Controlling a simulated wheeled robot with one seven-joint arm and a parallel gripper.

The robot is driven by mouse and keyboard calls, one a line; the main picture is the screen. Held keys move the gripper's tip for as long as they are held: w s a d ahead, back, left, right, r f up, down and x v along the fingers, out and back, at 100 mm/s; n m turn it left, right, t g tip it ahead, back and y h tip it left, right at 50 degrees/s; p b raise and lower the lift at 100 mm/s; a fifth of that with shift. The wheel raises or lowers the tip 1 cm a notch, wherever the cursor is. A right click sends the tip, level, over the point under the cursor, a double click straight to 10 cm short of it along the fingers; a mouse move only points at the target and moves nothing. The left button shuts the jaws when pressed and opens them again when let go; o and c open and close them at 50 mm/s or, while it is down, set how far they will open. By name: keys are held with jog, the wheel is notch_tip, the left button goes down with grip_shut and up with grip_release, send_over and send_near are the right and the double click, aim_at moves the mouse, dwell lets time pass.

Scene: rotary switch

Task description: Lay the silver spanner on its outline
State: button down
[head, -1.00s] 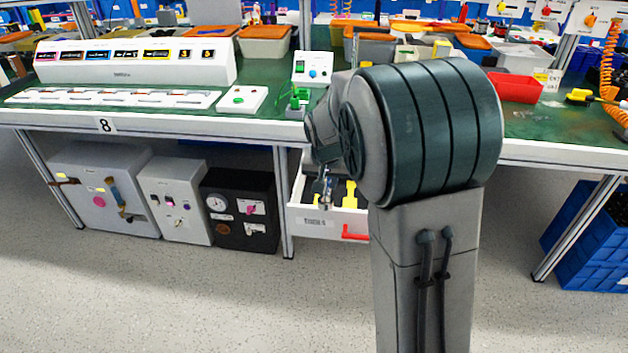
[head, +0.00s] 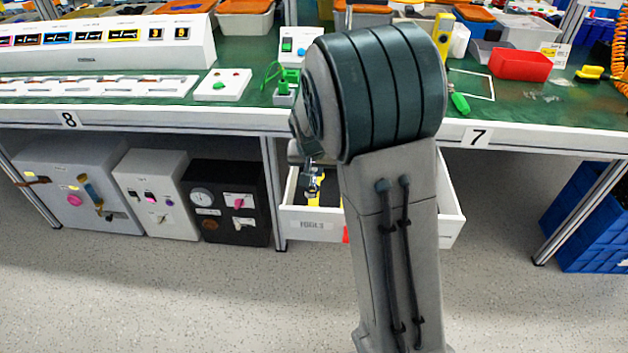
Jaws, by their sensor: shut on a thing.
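My gripper (head: 313,184) points down over the left part of the open drawer (head: 308,225) under the bench. It is small in the picture and partly covered by my arm. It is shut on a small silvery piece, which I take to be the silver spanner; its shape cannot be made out. A yellow thing (head: 313,201) shows in the drawer just below the jaws; I cannot tell whether they touch. A pale rectangular outline (head: 493,87) is on the green bench top to the right of my arm. No spanner-shaped outline can be made out.
A green-handled tool (head: 459,102) lies by the rectangular outline. A red bin (head: 520,66) stands behind it. A switch box (head: 222,86) and a green plug (head: 284,92) are on the bench left of my arm. Grey and black boxes (head: 226,203) stand below.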

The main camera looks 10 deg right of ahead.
aim_at(314, 177)
jog(key=shift+f, duration=1.55)
jog(key=shift+f+b, duration=0.65)
jog(key=shift+b, duration=0.1)
jog(key=c, duration=1.4)
grip_release()
jog(key=shift+o, duration=0.2)
jog(key=shift+r, duration=0.15)
